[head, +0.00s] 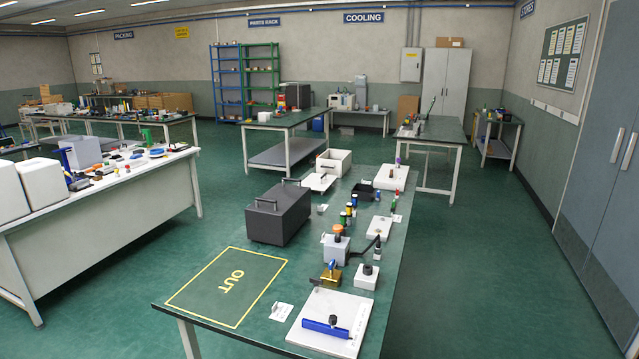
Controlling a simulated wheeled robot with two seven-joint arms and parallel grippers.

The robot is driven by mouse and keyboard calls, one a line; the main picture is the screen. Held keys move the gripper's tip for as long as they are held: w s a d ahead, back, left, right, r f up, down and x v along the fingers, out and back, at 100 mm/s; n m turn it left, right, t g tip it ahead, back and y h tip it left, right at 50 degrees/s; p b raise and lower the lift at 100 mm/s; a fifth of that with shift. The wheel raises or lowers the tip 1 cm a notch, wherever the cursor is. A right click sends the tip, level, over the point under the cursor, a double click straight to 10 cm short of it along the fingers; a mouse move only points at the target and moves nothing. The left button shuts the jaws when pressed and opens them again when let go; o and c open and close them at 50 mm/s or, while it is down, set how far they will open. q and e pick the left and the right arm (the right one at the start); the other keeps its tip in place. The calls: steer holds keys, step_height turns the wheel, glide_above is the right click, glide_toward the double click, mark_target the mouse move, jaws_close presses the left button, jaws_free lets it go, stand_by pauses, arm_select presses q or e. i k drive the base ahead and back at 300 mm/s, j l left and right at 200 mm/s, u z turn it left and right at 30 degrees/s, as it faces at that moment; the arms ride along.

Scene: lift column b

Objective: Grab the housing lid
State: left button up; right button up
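A flat white plate with a dark handle (319,182), which looks like the housing lid, lies on the long green-topped table (225,308). It is just in front of an open white box (336,162), which looks like the housing. A dark grey box with handles on top (278,212) stands nearer on the same table and is close to the plate's front left. Neither of my grippers shows in the head view.
Small coloured cylinders (348,214), a grey block with an orange top (337,243) and a white board with a blue bar (330,322) stand along the table's right side. The yellow OUT outline (227,286) is empty. Green floor (480,270) is clear to the right.

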mark_target(318, 182)
steer(key=i+l+z, duration=0.35)
steer(key=l, duration=0.2)
steer(key=i+l+z, duration=0.35)
steer(key=l, duration=0.15)
steer(key=i+l+z, duration=0.35)
steer(key=i+l, duration=0.2)
steer(key=i, duration=0.3)
steer(key=i+l+z, duration=0.2)
steer(key=i, duration=0.25)
steer(key=i+j+u, duration=0.1)
steer(key=i+u, duration=0.2)
steer(key=i, duration=0.55)
steer(key=i+l+u, duration=0.15)
steer(key=i+u, duration=0.15)
steer(key=i, duration=0.55)
